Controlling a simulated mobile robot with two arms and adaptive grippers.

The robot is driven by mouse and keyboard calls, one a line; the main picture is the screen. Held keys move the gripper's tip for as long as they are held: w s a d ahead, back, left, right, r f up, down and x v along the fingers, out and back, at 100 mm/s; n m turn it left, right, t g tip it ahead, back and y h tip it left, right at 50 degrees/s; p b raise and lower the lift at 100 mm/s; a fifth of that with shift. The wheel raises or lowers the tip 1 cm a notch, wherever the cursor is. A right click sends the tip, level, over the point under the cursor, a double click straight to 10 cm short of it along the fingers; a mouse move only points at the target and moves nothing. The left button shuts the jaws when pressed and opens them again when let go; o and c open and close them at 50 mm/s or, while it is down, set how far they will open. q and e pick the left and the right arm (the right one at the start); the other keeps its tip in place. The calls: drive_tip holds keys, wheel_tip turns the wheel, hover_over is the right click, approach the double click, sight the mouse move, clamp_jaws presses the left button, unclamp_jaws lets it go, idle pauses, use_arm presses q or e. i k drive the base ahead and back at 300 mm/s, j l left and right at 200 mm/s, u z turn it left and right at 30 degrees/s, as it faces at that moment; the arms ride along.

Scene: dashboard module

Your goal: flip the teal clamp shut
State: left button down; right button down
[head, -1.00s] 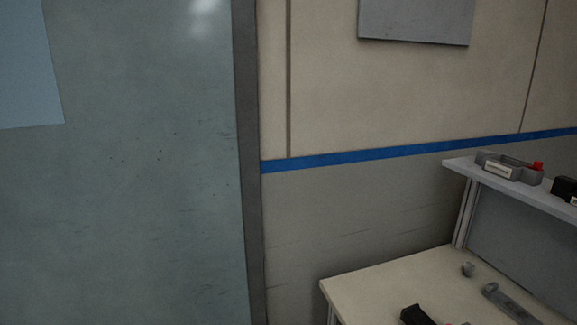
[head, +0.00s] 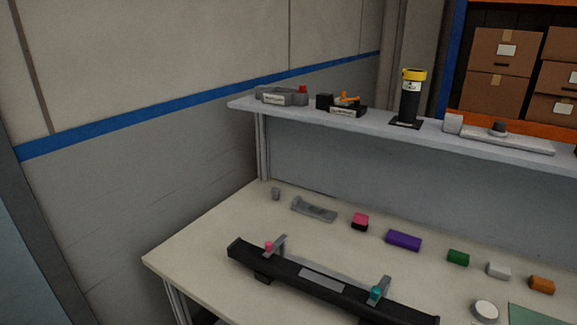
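The teal clamp (head: 376,293) sits on the right part of a long black dashboard beam (head: 270,266) on the workbench. A grey arm (head: 385,283) at the clamp stands up at a slant. I cannot tell for sure from here whether the clamp is open or shut. A similar clamp with a pink tip (head: 269,246) sits at the beam's left part, with its own grey arm (head: 281,243). Neither of my grippers is in view.
The workbench (head: 185,250) holds a row of small blocks: pink (head: 360,221), purple (head: 403,240), green (head: 458,257), white (head: 499,270) and orange (head: 541,284). A shelf (head: 375,126) with devices runs above the back. A white round thing (head: 486,310) lies right of the beam.

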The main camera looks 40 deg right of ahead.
sight(377, 291)
drive_tip(key=k+j+z, duration=0.1)
drive_tip(key=j+z, duration=0.15)
drive_tip(key=j, duration=0.2)
drive_tip(key=k+j+z, duration=0.25)
drive_tip(key=j, duration=0.15)
drive_tip(key=j+z, duration=0.25)
drive_tip(key=j, duration=0.2)
drive_tip(key=k+l, duration=0.05)
